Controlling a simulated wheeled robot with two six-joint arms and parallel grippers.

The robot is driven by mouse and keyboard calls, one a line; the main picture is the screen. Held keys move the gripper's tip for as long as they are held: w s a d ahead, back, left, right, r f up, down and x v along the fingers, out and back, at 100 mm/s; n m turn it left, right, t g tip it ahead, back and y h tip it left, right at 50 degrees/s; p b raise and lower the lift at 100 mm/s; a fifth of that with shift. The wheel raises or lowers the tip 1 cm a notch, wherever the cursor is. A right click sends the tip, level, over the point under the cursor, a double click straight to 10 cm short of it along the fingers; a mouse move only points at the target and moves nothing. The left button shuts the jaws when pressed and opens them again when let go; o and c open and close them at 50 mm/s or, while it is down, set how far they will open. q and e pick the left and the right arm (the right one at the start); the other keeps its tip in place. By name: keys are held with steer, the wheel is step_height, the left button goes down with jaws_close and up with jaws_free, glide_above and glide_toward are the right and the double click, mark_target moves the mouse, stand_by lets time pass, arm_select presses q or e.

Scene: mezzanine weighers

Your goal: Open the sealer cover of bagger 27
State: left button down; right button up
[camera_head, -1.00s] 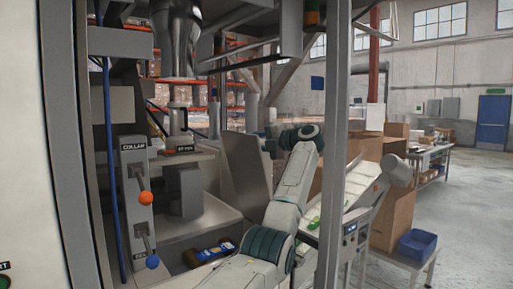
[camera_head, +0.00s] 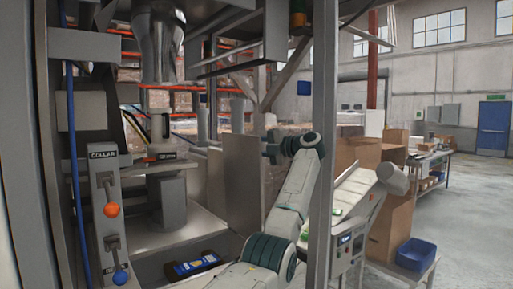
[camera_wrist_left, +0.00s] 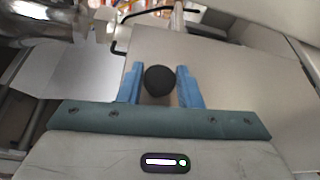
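The sealer cover, a grey metal panel (camera_head: 241,185), stands upright in the middle of the head view, right of the bagger's machinery. In the left wrist view the panel (camera_wrist_left: 225,75) fills much of the picture. A round black knob (camera_wrist_left: 159,81) is on it. In the head view this gripper (camera_head: 272,149) is at the panel's upper right edge, small and partly hidden. My right gripper is in neither view.
Left of the cover are levers with an orange ball (camera_head: 112,210) and a blue ball (camera_head: 120,277), under a COLLAR label. A grey post (camera_head: 323,120) stands close to my arm. A blue bin (camera_head: 416,252) and cardboard boxes (camera_head: 392,215) are at right. Open floor lies beyond.

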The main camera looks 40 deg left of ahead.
mark_target(258, 139)
arm_select(q)
steer(key=c, duration=1)
jaws_free()
steer(key=shift+w+d+f, duration=0.1)
steer(key=shift+w+f, duration=0.1)
steer(key=shift+f, duration=0.1)
steer(key=shift+r, duration=0.1)
steer(key=s+d+r+b, duration=0.1)
steer(key=s+d+b, duration=0.1)
steer(key=s+d+r+b, duration=0.1)
steer(key=s+d+b, duration=0.1)
steer(key=b, duration=0.1)
steer(key=s+d+r+b, duration=0.1)
steer(key=s+d+b, duration=0.1)
steer(key=b, duration=0.1)
steer(key=shift+s+d+r, duration=0.2)
steer(key=shift+s+r, duration=0.05)
steer(key=shift+s, duration=0.1)
steer(key=s+d+b, duration=0.1)
steer(key=s+d, duration=0.1)
steer(key=s+d+r+b, duration=0.1)
steer(key=s+d, duration=0.1)
steer(key=s, duration=0.1)
steer(key=shift+d+r+b, duration=0.15)
steer(key=shift+d+b, duration=0.05)
steer(key=shift+b, duration=0.15)
